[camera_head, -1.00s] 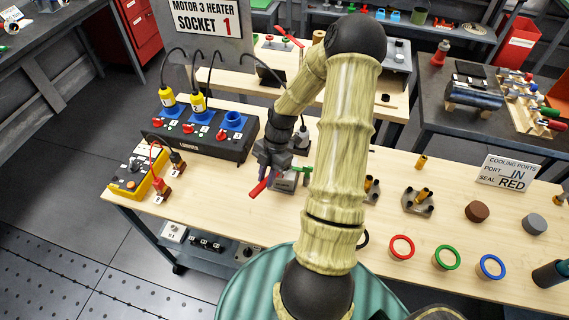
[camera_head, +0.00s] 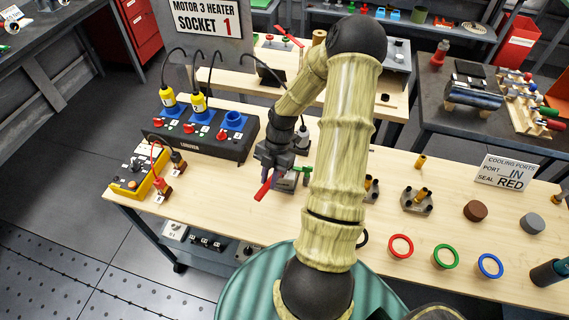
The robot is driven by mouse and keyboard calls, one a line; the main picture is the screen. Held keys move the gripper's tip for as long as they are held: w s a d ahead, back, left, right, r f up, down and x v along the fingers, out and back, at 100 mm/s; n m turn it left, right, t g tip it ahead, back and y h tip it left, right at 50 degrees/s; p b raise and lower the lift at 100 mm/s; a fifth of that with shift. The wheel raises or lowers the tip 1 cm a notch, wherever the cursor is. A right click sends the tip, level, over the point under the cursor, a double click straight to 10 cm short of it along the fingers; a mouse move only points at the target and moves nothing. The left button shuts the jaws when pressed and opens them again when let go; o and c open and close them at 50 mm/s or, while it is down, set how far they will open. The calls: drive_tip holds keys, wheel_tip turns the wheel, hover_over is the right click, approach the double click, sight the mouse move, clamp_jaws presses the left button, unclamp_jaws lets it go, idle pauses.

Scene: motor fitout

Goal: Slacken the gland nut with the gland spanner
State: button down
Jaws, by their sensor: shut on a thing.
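My gripper (camera_head: 271,173) points down over the workbench, left of my forearm. It is shut on a red-handled tool (camera_head: 263,190), which looks like the gland spanner. The red end sticks out below the fingers toward the lower left. A small grey block (camera_head: 286,184) stands right beside the fingers, with a green part (camera_head: 307,172) at its right. My gripper and arm cover much of this spot. I cannot make out the gland nut or whether the spanner is around it.
A black socket box (camera_head: 203,138) with yellow plugs and cables stands left of my gripper. A yellow test box (camera_head: 140,180) is farther left. Red (camera_head: 400,247), green (camera_head: 446,257) and blue (camera_head: 490,266) rings lie at the right front. A brass-fitted block (camera_head: 417,200) stands behind them.

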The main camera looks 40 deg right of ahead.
drive_tip(key=shift+s+d+n, duration=0.15)
drive_tip(key=shift+s+n, duration=0.2)
drive_tip(key=shift+n, duration=0.15)
drive_tip(key=shift+p, duration=0.3)
drive_tip(key=shift+s+d+n+g+p, duration=0.3)
drive_tip(key=shift+s+n+g, duration=0.1)
drive_tip(key=shift+n, duration=0.2)
drive_tip(key=shift+s+h, duration=0.1)
drive_tip(key=shift+h, duration=0.2)
drive_tip(key=shift+s+d+n+p, duration=0.25)
drive_tip(key=shift+n+p, duration=0.15)
drive_tip(key=shift+n, duration=0.2)
